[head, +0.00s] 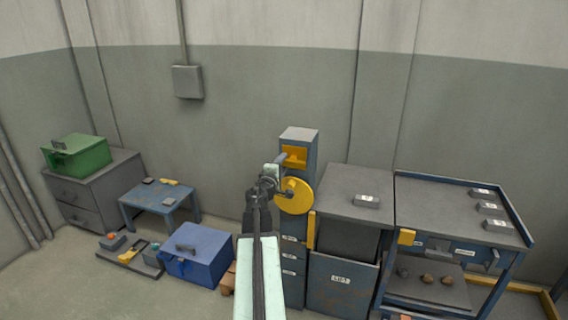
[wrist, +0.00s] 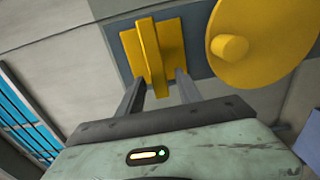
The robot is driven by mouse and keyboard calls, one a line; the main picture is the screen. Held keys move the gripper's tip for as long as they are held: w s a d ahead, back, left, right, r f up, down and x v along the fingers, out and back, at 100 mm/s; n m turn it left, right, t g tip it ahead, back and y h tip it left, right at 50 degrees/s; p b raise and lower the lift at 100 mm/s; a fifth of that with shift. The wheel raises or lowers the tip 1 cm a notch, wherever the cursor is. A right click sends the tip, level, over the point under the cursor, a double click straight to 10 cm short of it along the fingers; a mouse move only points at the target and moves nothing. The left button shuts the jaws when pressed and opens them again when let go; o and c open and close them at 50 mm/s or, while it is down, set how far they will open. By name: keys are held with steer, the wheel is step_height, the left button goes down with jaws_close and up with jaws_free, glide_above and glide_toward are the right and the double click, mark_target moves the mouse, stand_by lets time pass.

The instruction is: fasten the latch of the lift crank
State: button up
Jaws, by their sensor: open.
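The lift crank is a yellow disc (head: 296,197) on the front of a blue-grey post; in the wrist view the disc (wrist: 262,32) fills the upper right, with a round knob (wrist: 230,46). The yellow latch (head: 297,153) sits above it on the post. In the wrist view the latch is a yellow plate (wrist: 172,38) with a raised bar (wrist: 151,52). My gripper (head: 281,158) is open in front of the latch. Its two fingers (wrist: 159,82) show on either side of the bar's lower end, with gaps; I cannot tell their depth against the plate.
A grey-topped cabinet (head: 346,194) and a blue-framed bench (head: 455,203) stand right of the post. A blue box (head: 199,254), a small blue table (head: 158,196) and a green box (head: 76,155) on drawers are at left. Some floor at front left is clear.

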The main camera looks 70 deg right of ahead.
steer(key=a, duration=0.5)
steer(key=shift+s+a, duration=0.2)
steer(key=shift+a, duration=0.15)
